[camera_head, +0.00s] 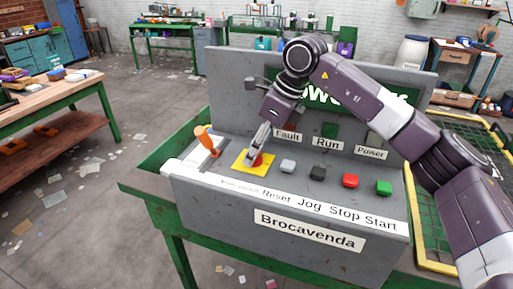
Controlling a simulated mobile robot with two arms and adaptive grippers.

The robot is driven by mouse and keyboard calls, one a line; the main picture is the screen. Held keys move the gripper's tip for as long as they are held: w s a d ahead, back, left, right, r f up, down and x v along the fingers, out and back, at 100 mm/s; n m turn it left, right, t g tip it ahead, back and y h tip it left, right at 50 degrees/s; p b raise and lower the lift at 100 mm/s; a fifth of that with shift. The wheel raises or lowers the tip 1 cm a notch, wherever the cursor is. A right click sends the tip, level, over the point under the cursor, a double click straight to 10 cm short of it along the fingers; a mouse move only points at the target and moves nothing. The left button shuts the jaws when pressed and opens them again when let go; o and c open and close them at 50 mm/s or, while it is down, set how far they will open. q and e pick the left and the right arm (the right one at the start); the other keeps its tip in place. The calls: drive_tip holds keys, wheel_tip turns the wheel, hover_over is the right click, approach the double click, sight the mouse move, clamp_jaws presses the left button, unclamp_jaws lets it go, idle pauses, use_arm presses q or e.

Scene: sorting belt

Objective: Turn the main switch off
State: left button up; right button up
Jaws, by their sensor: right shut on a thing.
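The control panel (230,205) is a grey sloped console marked Brocavenda. An orange-handled lever (205,137), which looks like the main switch, stands up at its left end, tilted up and to the left. My right gripper (252,158) reaches down from above over the yellow plate (241,165), to the right of the lever and apart from it. It is shut at the red round button (258,161) on that plate; the fingers partly hide the button. My left gripper is not in view.
Grey, black, red and green buttons (384,187) run to the right along the console. Fault, Run and Power lamps (329,130) sit behind them. The console stands on a green table (150,191). A wooden workbench (60,88) is at the left. Space left of the lever is free.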

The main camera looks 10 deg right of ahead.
idle(0.5)
drive_tip(key=o, duration=1.2)
drive_tip(key=shift+c, duration=0.2)
drive_tip(key=v, duration=1.2)
drive_tip(key=shift+w, duration=0.1)
